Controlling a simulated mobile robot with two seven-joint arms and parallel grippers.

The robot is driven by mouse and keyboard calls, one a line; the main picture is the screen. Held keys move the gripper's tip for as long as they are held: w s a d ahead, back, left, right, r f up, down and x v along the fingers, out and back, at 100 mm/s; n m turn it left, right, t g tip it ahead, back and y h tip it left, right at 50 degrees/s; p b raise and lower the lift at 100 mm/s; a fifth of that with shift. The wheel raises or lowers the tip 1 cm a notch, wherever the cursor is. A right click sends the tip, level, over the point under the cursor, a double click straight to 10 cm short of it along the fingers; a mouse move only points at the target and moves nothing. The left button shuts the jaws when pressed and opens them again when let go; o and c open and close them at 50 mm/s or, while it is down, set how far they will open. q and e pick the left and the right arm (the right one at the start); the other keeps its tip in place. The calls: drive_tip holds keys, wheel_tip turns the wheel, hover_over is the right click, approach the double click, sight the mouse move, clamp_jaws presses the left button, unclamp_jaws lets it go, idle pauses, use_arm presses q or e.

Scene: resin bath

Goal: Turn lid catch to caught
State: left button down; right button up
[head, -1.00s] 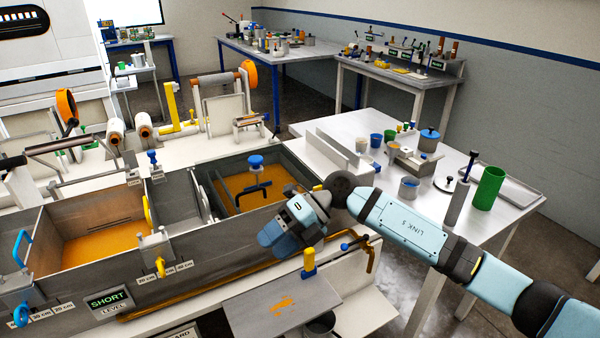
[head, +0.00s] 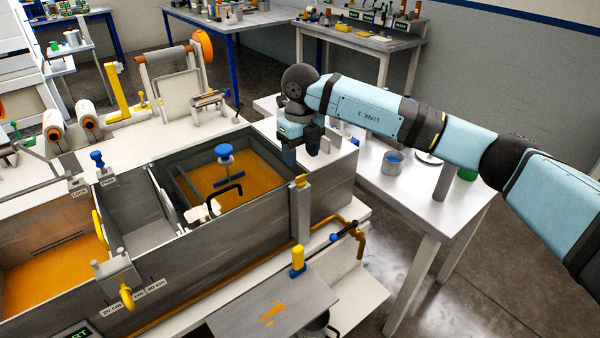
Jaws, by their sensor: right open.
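The long grey bath (head: 240,232) holds orange resin (head: 262,180) in its compartments. No part is labelled as the lid catch, so I cannot tell for sure which one it is. A grey post with a small yellow top (head: 300,208) stands at the bath's front right corner. A yellow lever (head: 126,297) hangs from a grey block on the front wall. A blue knob on a bracket (head: 225,155) stands over the right compartment, near a black bent handle (head: 229,192). My right gripper (head: 302,152) is open and empty, pointing down near the bath's far right end.
A yellow-topped blue-based peg (head: 298,262) stands by a grey plate (head: 268,305) in front of the bath. An orange pipe (head: 350,228) runs round the right end. A white table (head: 430,210) with cups stands at right, behind my right arm.

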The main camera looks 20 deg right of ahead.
sight(301, 176)
wheel_tip(301, 176, down, 7)
drive_tip(key=shift+p, duration=0.35)
drive_tip(key=c, duration=0.9)
